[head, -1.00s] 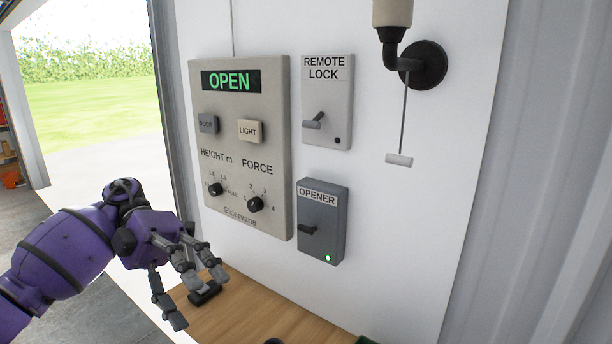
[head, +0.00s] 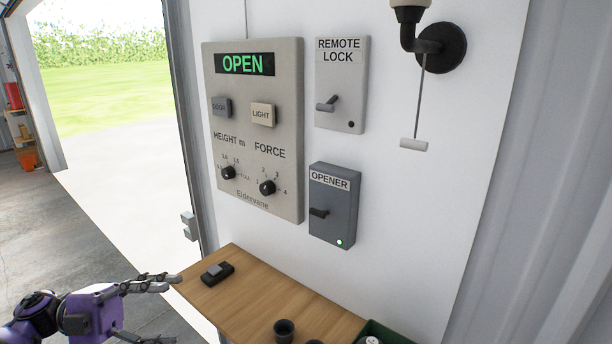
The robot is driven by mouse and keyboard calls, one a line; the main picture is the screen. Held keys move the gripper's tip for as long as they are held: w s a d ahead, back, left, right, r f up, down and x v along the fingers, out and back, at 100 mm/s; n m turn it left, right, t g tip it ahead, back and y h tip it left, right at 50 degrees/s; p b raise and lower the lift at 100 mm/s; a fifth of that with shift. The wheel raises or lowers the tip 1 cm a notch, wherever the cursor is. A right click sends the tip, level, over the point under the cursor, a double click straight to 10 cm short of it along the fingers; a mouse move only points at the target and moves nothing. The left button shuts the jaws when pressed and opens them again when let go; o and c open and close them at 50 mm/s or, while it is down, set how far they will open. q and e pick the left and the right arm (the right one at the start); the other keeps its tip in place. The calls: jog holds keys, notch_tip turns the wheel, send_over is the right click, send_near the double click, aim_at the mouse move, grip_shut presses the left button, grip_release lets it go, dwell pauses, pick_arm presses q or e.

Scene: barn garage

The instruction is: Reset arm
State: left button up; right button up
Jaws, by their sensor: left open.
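My left gripper (head: 150,312) is low at the left of the head view, left of the wooden shelf. Its fingers are spread open and nothing shows between them. The purple arm behind it enters at the bottom left. The beige control panel (head: 284,190) on the wall reads OPEN in green and has DOOR and LIGHT buttons and two knobs. The grey OPENER box (head: 336,228), with a lever and a lit green lamp, and the REMOTE LOCK box (head: 350,110) are right of it. The gripper is apart from all of them. My right gripper is out of view.
The wooden shelf (head: 270,292) juts out below the panel. A small dark remote (head: 217,273) lies on its left part, with a dark cup (head: 284,331) and a green bin (head: 388,334) toward its front. A pull cord handle (head: 413,145) hangs from the wall lamp. The doorway at left stands open.

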pick_arm(q)
jog(key=w+a+r+n+t+y, duration=0.2)
jog(key=w+a+n+t+y, duration=0.3)
jog(key=w+a+n+t, duration=0.4)
jog(key=w+a+r+n+t+y, duration=0.1)
jog(key=w+a+n+t+y, duration=0.35)
jog(key=w+t, duration=0.45)
jog(key=w+a+f+n+g+y, duration=0.1)
jog(key=a+f+n+g+y, duration=0.4)
jog(key=a+f+n+y, duration=0.75)
jog(key=s+d+f+m+g+h, duration=0.1)
jog(key=s+d+f+g, duration=0.1)
jog(key=s+d+f, duration=0.7)
jog(key=s+d+f+m+g+h, duration=0.1)
jog(key=s+d+f, duration=0.2)
jog(key=s+f, duration=0.7)
jog(key=s+d+f+n+g, duration=0.1)
jog(key=s+d+f, duration=0.2)
jog(key=s+d, duration=0.3)
jog(key=s+d+f+n+h, duration=0.1)
jog(key=s+d+f+n, duration=0.1)
jog(key=s+d+f, duration=0.2)
jog(key=s+d+f+n+g, duration=0.1)
jog(key=s+d+f, duration=0.2)
jog(key=s+d, duration=0.5)
jog(key=d, duration=0.3)
jog(key=shift+s+d+f+n+g+h, duration=0.3)
jog(key=shift+s+d+f+n, duration=0.05)
jog(key=shift+d+n, duration=0.05)
